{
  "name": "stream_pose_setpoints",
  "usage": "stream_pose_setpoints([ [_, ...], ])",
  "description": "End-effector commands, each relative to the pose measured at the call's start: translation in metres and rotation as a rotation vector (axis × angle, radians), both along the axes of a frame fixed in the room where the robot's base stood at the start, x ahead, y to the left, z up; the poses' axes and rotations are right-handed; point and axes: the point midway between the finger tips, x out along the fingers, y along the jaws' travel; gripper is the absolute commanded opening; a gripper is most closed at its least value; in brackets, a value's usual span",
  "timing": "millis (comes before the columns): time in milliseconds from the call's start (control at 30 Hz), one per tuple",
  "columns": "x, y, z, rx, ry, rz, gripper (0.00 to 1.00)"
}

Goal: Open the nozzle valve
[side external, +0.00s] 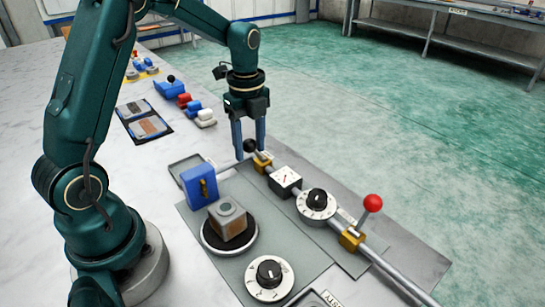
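A valve with a yellow body (262,163) sits on a grey pipe and has a lever with a black ball knob (250,146). A second yellow-bodied valve (351,239) lies further along the pipe, its lever tilted up to a red ball knob (373,203). I cannot tell from the labels which one is the nozzle valve. My gripper (249,150) points down at the black knob, its two blue fingers apart with the knob showing between them. I cannot tell whether the fingers touch the knob. The red knob stands clear of my gripper.
A square gauge (286,181) and a round dial (316,203) sit along the pipe. A blue box (199,184), a brown block on a round plate (229,224) and another dial (269,278) are close by. Blue and red parts (180,95) lie at the back left.

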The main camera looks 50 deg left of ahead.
Motion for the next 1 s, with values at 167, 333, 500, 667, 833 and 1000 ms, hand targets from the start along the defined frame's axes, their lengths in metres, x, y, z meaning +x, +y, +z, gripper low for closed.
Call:
stream_pose_setpoints([
  [167, 0.007, 0.0, 0.001, 0.0, -0.001, 0.0, 0.53],
  [333, 0.013, 0.0, 0.003, 0.0, -0.002, 0.0, 0.53],
  [500, 0.019, 0.0, 0.004, 0.0, -0.001, -0.001, 0.53],
  [667, 0.025, 0.0, 0.006, 0.0, -0.001, -0.001, 0.53],
  [833, 0.032, 0.0, 0.008, 0.0, -0.002, -0.001, 0.53],
  [1000, 0.035, 0.0, 0.009, 0.0, -0.002, 0.0, 0.53],
])
